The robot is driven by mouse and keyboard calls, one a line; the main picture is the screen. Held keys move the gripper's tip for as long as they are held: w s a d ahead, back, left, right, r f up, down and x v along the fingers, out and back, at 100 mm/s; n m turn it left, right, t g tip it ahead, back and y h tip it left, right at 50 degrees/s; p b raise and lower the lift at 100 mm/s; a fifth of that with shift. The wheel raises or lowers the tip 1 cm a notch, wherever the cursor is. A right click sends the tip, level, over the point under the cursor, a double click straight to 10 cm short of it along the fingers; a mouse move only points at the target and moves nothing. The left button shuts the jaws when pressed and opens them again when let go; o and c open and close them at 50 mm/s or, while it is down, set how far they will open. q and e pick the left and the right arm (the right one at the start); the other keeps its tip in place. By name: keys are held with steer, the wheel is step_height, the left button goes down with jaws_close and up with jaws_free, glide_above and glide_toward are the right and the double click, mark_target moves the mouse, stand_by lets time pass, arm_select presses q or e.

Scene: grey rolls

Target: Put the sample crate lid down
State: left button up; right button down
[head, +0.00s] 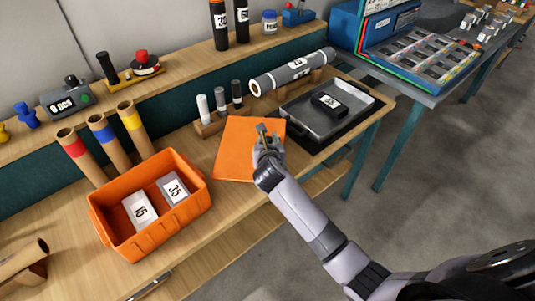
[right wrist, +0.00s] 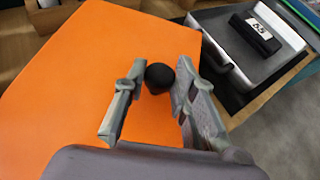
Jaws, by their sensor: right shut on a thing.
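The sample crate lid (head: 232,160) is a flat orange panel to the right of the open orange crate (head: 112,232). My right gripper (head: 264,138) is shut on the lid's black knob. The right wrist view shows the knob (right wrist: 159,77) between the fingertips (right wrist: 155,85) and the orange lid (right wrist: 75,80) spread beneath. I cannot tell whether the lid touches the bench or hangs just above it. My left gripper is not in view.
Small rollers stand in a wooden rack (head: 208,129) close behind the lid. A grey tray (head: 314,117) with a black block lies to its right. Cardboard tubes (head: 103,140) stand behind the crate. Bare bench (head: 60,270) shows left of the crate.

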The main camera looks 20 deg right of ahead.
steer(key=shift+f+b, duration=0.35)
steer(key=shift+f, duration=2.4)
steer(key=shift+f, duration=0.1)
steer(key=c, duration=1.3)
jaws_free()
steer(key=v, duration=1.2)
